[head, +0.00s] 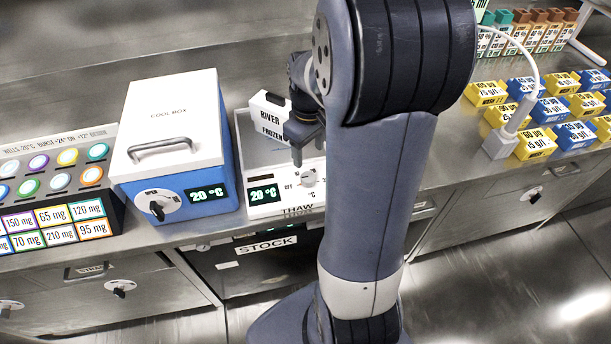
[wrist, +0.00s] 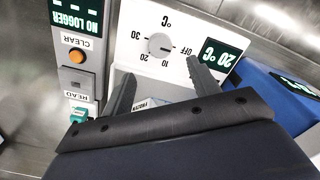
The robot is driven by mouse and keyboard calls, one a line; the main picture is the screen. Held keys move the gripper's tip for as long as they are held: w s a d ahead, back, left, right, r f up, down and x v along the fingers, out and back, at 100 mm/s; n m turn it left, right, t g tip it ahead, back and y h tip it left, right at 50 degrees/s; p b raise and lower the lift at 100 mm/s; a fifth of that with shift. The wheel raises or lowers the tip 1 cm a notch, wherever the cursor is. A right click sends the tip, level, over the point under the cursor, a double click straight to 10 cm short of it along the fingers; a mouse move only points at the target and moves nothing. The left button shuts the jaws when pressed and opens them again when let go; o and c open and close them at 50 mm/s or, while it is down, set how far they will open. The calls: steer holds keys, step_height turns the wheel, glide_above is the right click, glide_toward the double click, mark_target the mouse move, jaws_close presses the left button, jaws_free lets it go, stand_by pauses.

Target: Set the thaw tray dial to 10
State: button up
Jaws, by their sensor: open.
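The thaw tray (head: 284,207) is a white unit with a green-lit display (head: 264,194) reading 20 °C. Its round dial (head: 308,178) sits right of the display, and in the wrist view the dial (wrist: 161,43) shows upside down, with marks OFF, 10, 20 and 30 around it. I cannot tell exactly where its pointer stands. The display (wrist: 218,55) there also reads 20 °C. My gripper (wrist: 160,70) is open and empty, its fingers spread either side of the dial's line in the wrist view, apart from it. In the head view my gripper (head: 299,158) hangs just above the dial.
A box labelled RIVER FROZEN (head: 268,116) stands behind on the tray. The blue cool box (head: 172,150) is close on the left, with its own dial and display. In the wrist view a grey logger panel (wrist: 78,60) with CLEAR and READ buttons stands beside the tray.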

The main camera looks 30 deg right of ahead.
mark_target(309, 176)
step_height(309, 176, down, 10)
stand_by(0.4)
steer(key=shift+c, duration=0.4)
steer(key=c, duration=0.9)
